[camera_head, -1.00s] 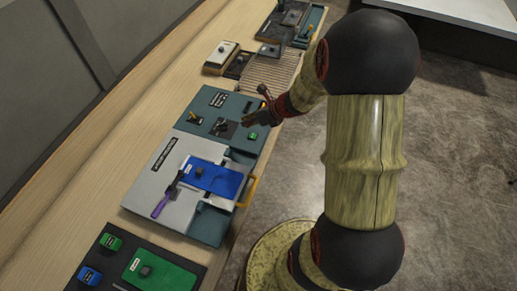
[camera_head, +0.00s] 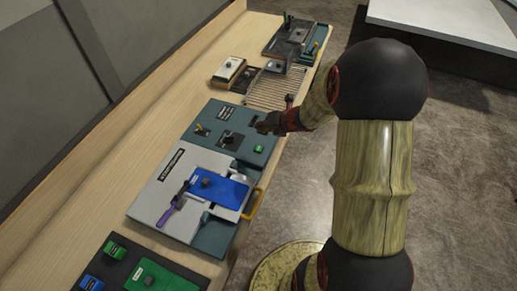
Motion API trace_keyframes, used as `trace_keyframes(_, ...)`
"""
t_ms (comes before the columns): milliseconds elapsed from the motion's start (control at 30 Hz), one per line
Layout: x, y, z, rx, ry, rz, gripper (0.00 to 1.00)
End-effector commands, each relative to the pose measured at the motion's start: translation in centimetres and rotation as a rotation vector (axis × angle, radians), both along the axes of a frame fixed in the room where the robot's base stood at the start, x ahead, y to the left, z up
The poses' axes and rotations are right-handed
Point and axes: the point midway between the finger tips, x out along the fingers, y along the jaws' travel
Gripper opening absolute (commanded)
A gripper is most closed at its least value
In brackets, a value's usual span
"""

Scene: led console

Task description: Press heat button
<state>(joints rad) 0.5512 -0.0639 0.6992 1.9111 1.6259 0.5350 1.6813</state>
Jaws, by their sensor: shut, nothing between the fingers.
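The console is a teal and light grey panel (camera_head: 152,205) on the wooden bench, with a black label strip too small to read. Its teal upper part carries a small green button (camera_head: 258,149), a dark square with a knob (camera_head: 231,139) and a small yellowish switch (camera_head: 202,130). I cannot tell which control is the heat button. My gripper (camera_head: 262,126) is small and dark, shut and empty. It appears over the panel's upper right, above the green button in the picture and right of the knob. Contact cannot be made out.
A blue plate (camera_head: 228,192) with a knob, a purple-handled tool (camera_head: 167,215) and a yellow handle (camera_head: 253,204) are on the console's lower part. A black board (camera_head: 95,268) lies nearer. A ribbed mat (camera_head: 268,92) and a dark box (camera_head: 284,42) lie beyond. Bare bench runs along the left.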

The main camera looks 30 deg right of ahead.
Motion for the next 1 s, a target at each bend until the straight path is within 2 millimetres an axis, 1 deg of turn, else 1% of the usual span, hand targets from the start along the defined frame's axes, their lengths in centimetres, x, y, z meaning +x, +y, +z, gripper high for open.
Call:
trace_keyframes(267, 0.0, 0.0, -2.4, 0.000, 0.001, 0.001, 0.00)
trace_keyframes(600, 0.0, 0.0, -6.8, 0.000, 0.001, 0.001, 0.00)
trace_keyframes(700, 0.0, 0.0, -7.8, 0.000, 0.001, 0.001, 0.00)
trace_keyframes(833, 0.0, 0.0, -8.6, -0.001, 0.000, 0.001, 0.00)
trace_keyframes(1000, 0.0, 0.0, -8.7, -0.001, 0.000, 0.001, 0.00)
